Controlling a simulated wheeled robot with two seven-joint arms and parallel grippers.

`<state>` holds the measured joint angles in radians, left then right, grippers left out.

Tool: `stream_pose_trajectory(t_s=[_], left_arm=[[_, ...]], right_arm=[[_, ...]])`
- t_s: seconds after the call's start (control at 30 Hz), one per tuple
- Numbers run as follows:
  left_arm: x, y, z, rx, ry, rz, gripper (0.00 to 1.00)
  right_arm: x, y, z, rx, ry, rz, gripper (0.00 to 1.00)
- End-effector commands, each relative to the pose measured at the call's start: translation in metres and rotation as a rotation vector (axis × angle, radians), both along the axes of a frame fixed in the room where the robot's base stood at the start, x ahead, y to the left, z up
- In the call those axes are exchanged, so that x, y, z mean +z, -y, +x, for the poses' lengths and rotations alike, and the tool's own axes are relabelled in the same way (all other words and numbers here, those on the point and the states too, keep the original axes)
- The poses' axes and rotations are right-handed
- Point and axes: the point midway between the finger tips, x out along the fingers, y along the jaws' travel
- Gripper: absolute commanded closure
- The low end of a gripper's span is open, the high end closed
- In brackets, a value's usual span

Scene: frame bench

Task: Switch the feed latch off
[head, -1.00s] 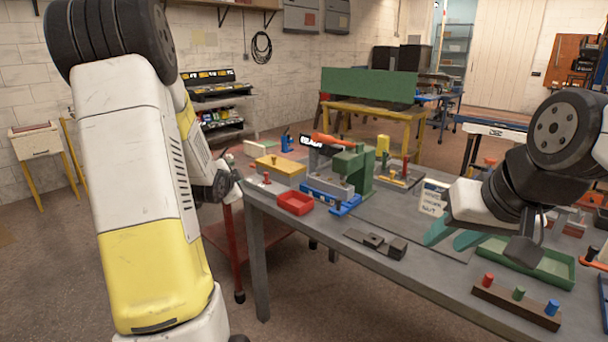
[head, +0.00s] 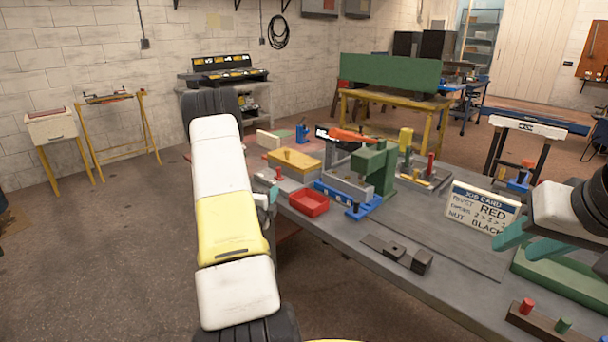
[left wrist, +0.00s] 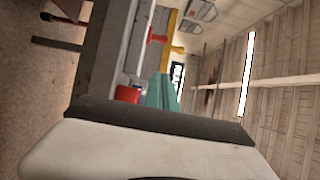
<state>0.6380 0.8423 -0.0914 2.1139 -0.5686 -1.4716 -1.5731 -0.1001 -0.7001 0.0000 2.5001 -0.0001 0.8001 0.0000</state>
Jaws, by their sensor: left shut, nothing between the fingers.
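No part in view is labelled as the feed latch, so I cannot tell for sure which it is. A small red-handled part on a pale block (head: 277,174) stands at the bench's left edge; a red T-shaped handle (left wrist: 157,36) also shows in the left wrist view. My left gripper (head: 271,197) is mostly hidden behind my left arm, near that edge and apart from the red handle. Its teal fingers (left wrist: 162,92) are shut and empty in the left wrist view. My right gripper (head: 530,240) has its teal fingers apart, over the bench's right side.
Dark metal blocks (head: 396,250) lie in front.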

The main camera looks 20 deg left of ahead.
Motion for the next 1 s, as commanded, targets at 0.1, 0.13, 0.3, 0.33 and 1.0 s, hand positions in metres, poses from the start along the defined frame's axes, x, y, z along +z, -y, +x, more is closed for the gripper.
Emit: stream_pose_trajectory(t_s=[0.1, 0.13, 0.3, 0.33, 1.0], left_arm=[[0.000, 0.000, 0.002, -0.001, 0.000, -0.001, 1.00], [0.000, 0.000, 0.004, -0.001, -0.001, -0.001, 1.00], [0.000, -0.002, 0.024, -0.001, 0.001, -0.002, 1.00], [0.001, -0.003, 0.030, -0.001, 0.002, -0.002, 1.00], [0.000, -0.043, 0.123, 0.000, -0.001, -0.002, 1.00]], right_arm=[[0.000, 0.000, 0.000, 0.000, 0.000, 0.000, 0.64], [0.000, 0.000, 0.000, 0.000, 0.000, 0.000, 0.64], [0.000, 0.000, 0.000, 0.000, 0.000, 0.000, 0.64], [0.000, 0.000, 0.000, 0.000, 0.000, 0.000, 0.64], [0.000, 0.000, 0.000, 0.000, 0.000, 0.000, 0.64]])
